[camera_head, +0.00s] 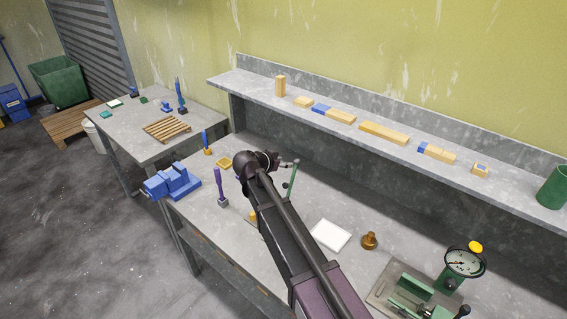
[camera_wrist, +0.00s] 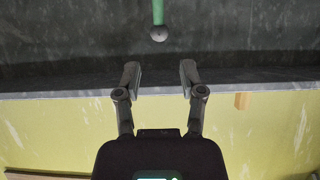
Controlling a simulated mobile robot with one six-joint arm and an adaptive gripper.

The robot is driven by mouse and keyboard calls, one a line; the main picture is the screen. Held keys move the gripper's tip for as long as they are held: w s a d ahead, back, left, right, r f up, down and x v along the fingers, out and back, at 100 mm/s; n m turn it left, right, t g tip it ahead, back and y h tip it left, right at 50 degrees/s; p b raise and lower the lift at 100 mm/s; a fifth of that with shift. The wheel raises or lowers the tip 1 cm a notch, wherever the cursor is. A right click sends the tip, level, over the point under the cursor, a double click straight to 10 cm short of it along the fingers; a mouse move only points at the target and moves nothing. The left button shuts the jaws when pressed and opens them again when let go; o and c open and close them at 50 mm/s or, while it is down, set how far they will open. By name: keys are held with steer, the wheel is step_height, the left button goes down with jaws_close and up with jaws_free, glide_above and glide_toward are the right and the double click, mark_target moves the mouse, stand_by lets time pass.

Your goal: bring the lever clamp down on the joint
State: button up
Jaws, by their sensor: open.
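The lever clamp shows as a green lever (camera_head: 292,181) standing near upright, a little tilted, on the workbench. My gripper (camera_head: 277,161) is open and empty, just left of the lever's upper end in the head view. Its two spread fingers show in the wrist view (camera_wrist: 160,74). My arm hides the clamp's base and most of the joint. A bit of yellowish wood (camera_head: 252,216) shows beside my arm, but I cannot tell whether it is the joint.
A blue vise (camera_head: 172,182) and a purple-handled tool (camera_head: 220,188) are at the left. A shelf (camera_head: 225,82) with wooden blocks runs behind.

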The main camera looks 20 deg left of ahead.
mark_target(295, 162)
steer(key=shift+w+d+f, duration=0.1)
stand_by(0.3)
steer(key=shift+b+x, duration=2.05)
steer(key=shift+x, duration=1.75)
steer(key=shift+d, duration=0.1)
steer(key=shift+c, duration=0.6)
steer(key=c, duration=0.5)
